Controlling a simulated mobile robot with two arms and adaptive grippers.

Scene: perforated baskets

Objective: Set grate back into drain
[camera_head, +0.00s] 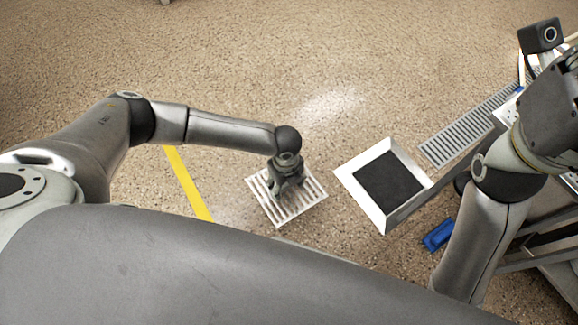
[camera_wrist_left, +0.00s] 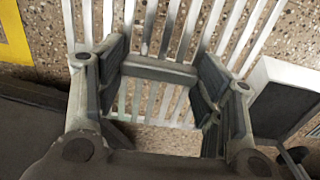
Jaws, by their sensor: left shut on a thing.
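The grate (camera_head: 304,202) is a pale slatted square lying on or just above the speckled floor; I cannot tell which. Its slats also fill the left wrist view (camera_wrist_left: 186,28). My left gripper (camera_head: 286,186) comes down over its middle and is shut on it, with the fingers on either side in the left wrist view (camera_wrist_left: 160,92). The exact contact is hard to see. The drain (camera_head: 352,178) is a square opening with a sloped white rim and dark bottom, right of the grate and apart from it. Its rim shows at the right in the left wrist view (camera_wrist_left: 266,76).
A long slotted channel cover (camera_head: 468,126) lies beyond the drain at the right. A blue object (camera_head: 438,236) lies near the drain's right side, beside a metal frame. A yellow floor stripe (camera_head: 187,183) runs left of the grate. My right arm stands at the right edge.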

